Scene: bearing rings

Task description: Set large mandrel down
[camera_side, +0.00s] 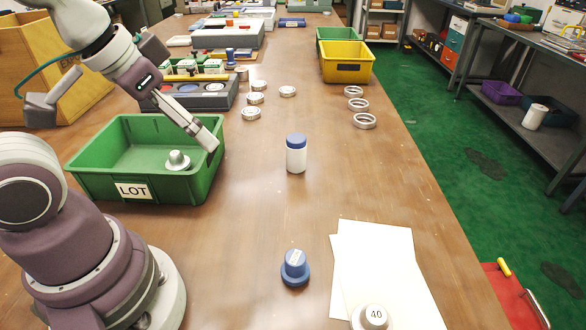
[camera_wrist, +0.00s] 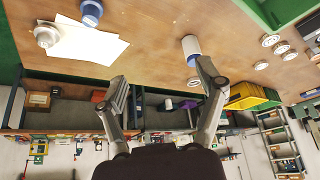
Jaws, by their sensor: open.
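A silver mandrel marked 40 (camera_side: 374,317) stands on white paper (camera_side: 385,265) at the front right, cut by the picture edge; it also shows in the wrist view (camera_wrist: 46,36). Another silver stepped piece (camera_side: 178,161) sits in the green LOT bin (camera_side: 128,191). A blue stepped piece (camera_side: 295,268) stands on the bare table left of the paper, and shows in the wrist view (camera_wrist: 91,12). Which is the large mandrel I cannot tell. My gripper (camera_side: 212,146) is above the bin's right side. In the wrist view my gripper (camera_wrist: 163,82) is open and empty.
A white bottle with blue cap (camera_side: 296,157) stands mid-table. Metal rings (camera_side: 364,121) and bearings (camera_side: 251,113) lie behind it. A yellow bin (camera_side: 346,65) and a grey case (camera_side: 200,96) are farther back. The table between the bin and the blue piece is clear.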

